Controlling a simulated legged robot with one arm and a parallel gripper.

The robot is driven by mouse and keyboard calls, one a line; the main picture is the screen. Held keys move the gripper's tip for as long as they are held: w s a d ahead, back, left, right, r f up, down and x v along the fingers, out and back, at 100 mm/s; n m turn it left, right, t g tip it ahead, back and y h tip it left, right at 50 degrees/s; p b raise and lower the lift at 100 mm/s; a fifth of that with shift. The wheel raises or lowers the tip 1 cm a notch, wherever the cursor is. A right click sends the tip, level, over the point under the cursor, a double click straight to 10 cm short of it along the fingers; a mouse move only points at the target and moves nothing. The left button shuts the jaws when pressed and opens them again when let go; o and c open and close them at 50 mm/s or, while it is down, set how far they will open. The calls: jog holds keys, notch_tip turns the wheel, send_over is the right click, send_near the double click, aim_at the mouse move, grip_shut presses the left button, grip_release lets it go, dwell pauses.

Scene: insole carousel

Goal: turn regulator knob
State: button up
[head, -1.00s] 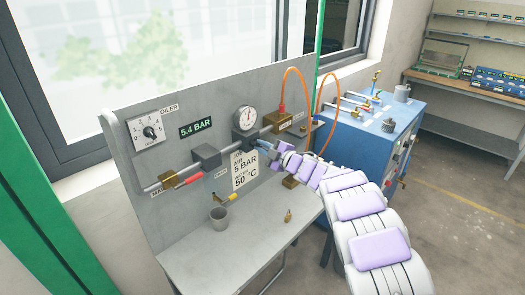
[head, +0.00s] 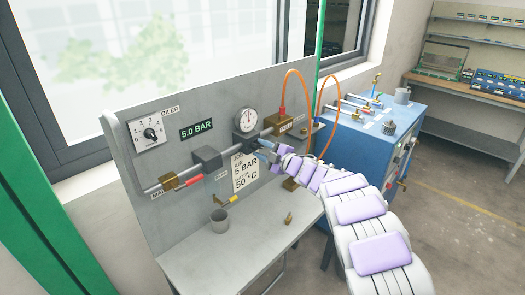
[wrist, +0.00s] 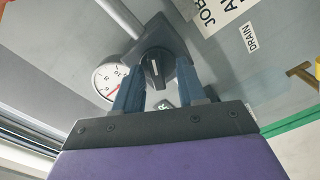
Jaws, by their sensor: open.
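My gripper (wrist: 160,88) is open, with one blue finger to each side of the knob. I cannot tell whether the fingers touch it. In the head view my gripper (head: 266,149) is at the panel, just below the round gauge (head: 246,120), and mostly hides the knob. The gauge also shows in the wrist view (wrist: 108,77). The green display (head: 196,130) reads 5.0 BAR.
A job sheet (head: 244,172) reads AIR 5 BAR and 50 °C. The oiler dial (head: 150,132), a red-handled valve (head: 181,182) and a grey cup (head: 220,220) stand left of my arm. A blue cabinet (head: 350,145) and orange hose (head: 318,105) are at right.

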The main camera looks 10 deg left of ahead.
jog(key=shift+d, duration=0.1)
jog(key=p+v, duration=0.3)
jog(key=v, duration=1.4)
jog(key=shift+d, duration=0.1)
